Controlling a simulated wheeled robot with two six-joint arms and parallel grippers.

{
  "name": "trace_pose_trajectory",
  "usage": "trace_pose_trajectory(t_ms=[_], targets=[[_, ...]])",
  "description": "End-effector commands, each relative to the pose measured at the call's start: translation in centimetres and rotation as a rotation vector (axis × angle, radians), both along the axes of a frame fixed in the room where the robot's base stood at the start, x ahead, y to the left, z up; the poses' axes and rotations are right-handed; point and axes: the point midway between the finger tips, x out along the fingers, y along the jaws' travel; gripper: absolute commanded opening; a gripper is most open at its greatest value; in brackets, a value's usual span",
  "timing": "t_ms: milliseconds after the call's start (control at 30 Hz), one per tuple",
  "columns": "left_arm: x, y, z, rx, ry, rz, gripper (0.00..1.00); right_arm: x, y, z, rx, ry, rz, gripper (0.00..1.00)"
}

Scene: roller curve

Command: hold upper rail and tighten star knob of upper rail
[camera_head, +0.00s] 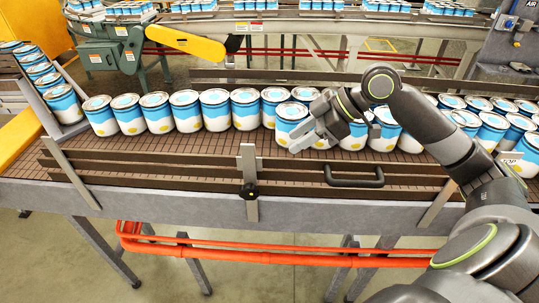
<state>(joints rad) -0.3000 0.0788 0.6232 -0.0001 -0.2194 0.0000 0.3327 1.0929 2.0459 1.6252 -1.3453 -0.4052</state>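A long brown guide rail (150,162) runs along the near side of the conveyor, with a second brown board just below it. I cannot tell for sure which of them is the upper rail. A grey upright bracket (248,160) crosses the boards near the middle, and a small black knob (250,191) sits low on it. A black bar handle (353,177) is fixed on the rail right of the bracket. My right gripper (296,139) is above the belt in front of the cans, up and right of the knob, apart from rail and handle. Its finger gap is unclear. My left gripper is out of view.
A row of white and blue cans (215,110) stands on the belt behind the rail, with more cans at the right, partly hidden by my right arm. An orange-red pipe (230,255) runs below the conveyor.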

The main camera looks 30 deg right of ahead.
Motion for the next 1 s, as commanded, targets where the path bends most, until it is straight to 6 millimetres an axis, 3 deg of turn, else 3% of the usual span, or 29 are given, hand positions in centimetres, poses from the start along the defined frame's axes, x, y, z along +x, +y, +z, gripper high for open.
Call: trace_pose_trajectory(t_ms=[633, 1000], targets=[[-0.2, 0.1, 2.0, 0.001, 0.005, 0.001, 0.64, 2.5, 4.3, -4.6, 0.005, 0.002, 0.001, 0.33], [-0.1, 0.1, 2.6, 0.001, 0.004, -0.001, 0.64, 3.4, 5.7, -6.5, 0.0, 0.001, 0.001, 0.33]])
